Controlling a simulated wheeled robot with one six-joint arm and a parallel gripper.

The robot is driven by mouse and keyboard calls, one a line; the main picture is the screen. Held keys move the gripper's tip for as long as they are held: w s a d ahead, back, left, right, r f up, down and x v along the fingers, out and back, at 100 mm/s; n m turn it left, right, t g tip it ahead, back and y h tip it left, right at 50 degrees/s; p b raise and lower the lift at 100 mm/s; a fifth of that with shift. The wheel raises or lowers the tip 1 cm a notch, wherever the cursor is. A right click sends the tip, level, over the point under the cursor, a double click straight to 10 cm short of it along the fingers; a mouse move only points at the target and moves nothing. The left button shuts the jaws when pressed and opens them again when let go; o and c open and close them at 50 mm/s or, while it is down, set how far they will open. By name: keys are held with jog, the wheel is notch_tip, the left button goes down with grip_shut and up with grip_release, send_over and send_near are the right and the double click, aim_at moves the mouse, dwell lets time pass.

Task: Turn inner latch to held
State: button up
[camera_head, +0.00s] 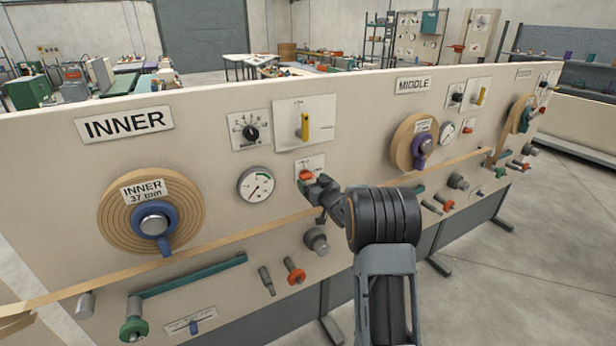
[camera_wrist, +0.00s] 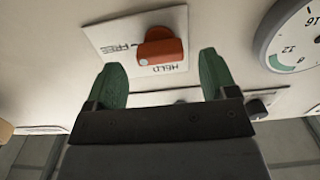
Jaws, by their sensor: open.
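The inner latch (camera_head: 305,175) is a small orange handle on a white plate (camera_head: 318,162), right of the round gauge on the INNER section. In the wrist view the orange latch (camera_wrist: 162,46) sits on its plate (camera_wrist: 110,42), with FREE lettered at its left and HELD below it, both upside down. Which mark it points at is not clear. My gripper (camera_head: 313,187) is at the latch in the head view and partly covers its plate. In the wrist view its green fingers (camera_wrist: 162,76) are spread, with the latch just beyond and between the tips. Nothing is held.
The gauge (camera_head: 256,184) is close on the left. A panel with a yellow lever (camera_head: 305,126) is above. A tan strip (camera_head: 235,240) runs across the board below, above a grey knob (camera_head: 316,240). The spool (camera_head: 118,222) is farther left.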

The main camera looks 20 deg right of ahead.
aim_at(309, 179)
jog(key=shift+w+a, duration=0.15)
jog(key=shift+w, duration=1.4)
jog(key=c, duration=0.9)
